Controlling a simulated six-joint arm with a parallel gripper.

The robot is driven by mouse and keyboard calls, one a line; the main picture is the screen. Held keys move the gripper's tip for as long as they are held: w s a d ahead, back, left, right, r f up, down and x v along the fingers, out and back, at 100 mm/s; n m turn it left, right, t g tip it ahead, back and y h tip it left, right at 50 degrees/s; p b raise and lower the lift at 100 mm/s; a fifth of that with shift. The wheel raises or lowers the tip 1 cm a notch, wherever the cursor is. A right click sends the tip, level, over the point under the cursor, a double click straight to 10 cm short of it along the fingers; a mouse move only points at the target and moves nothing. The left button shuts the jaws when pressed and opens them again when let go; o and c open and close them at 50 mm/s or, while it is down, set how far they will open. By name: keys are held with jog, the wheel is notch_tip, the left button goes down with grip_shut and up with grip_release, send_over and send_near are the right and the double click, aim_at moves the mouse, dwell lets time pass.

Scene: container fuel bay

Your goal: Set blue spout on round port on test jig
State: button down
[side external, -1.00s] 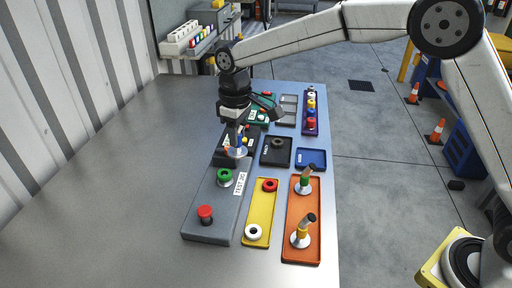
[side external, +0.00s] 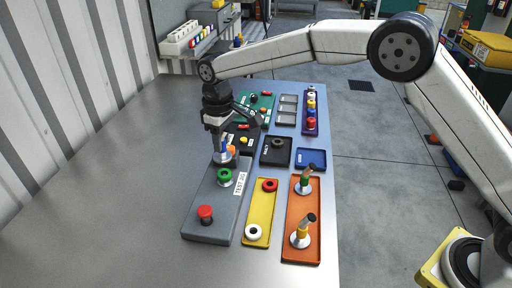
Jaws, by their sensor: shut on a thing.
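My gripper (side external: 222,148) points down over the far end of the grey test jig (side external: 212,232). It is shut on the blue spout (side external: 224,143), which has a pale round base and is mostly hidden by the fingers. The spout's base is at or just above the jig's far end; I cannot tell if it touches. The port under it is hidden. A red knob (side external: 205,214) stands at the jig's near end. An orange piece (side external: 232,151) shows beside the spout.
A yellow tray (side external: 261,212) holds a red and a white ring. A black tray (side external: 268,158), blue tray (side external: 312,159) and purple rack (side external: 310,128) lie beyond. The table's left side is clear.

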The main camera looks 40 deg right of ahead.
aim_at(223, 155)
jog(key=shift+f, duration=1.8)
jog(key=shift+f, duration=0.75)
dwell(0.8)
grip_release()
dwell(0.5)
jog(key=shift+r, duration=4.05)
jog(key=shift+d, duration=0.1)
